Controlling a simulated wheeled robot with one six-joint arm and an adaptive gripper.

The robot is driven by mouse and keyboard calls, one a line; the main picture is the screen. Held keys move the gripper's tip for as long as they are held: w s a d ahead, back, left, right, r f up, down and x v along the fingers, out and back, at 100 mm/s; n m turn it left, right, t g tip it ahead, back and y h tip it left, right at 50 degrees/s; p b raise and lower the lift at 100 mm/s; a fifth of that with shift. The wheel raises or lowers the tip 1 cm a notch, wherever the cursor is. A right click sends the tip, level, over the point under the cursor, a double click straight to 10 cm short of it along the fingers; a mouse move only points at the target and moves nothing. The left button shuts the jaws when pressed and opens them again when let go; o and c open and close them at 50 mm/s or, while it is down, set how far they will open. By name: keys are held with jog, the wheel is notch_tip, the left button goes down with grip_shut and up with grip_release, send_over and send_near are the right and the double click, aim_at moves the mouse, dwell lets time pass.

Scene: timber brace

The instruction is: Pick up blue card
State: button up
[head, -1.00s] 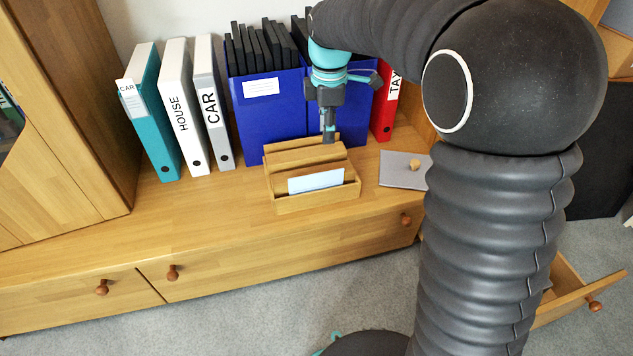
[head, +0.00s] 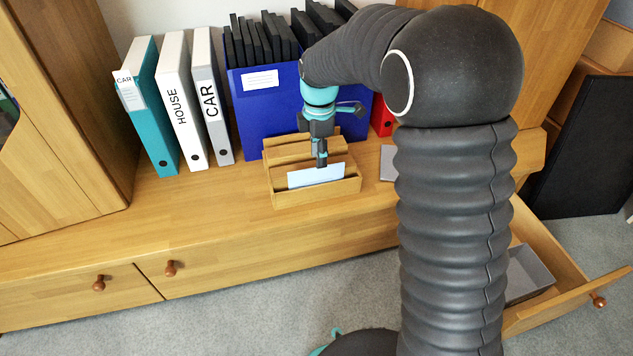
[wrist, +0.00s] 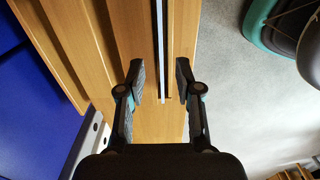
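The light blue card (head: 314,177) stands upright in the front slot of a wooden letter rack (head: 289,199) on the cabinet top. My gripper (head: 321,163) is just above the card's upper edge in the head view. In the wrist view the card shows edge-on as a thin pale strip (wrist: 160,50). My gripper's two fingers (wrist: 160,80) are apart, one on each side of the line of the card, with nothing held. Whether the fingertips are level with the card's edge is hard to tell.
Blue magazine files (head: 262,120) stand behind the rack. White and teal binders (head: 175,100) stand to the left, and a red binder (head: 381,118) to the right. A grey lid (head: 387,163) is partly hidden by my arm. An open drawer (head: 560,290) is at lower right.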

aim_at(317, 181)
jog(key=f, duration=0.3)
jog(key=f+b, duration=0.1)
jog(key=shift+s+a+f, duration=0.2)
jog(key=shift+a+f, duration=0.1)
jog(key=shift+f, duration=0.1)
grip_shut()
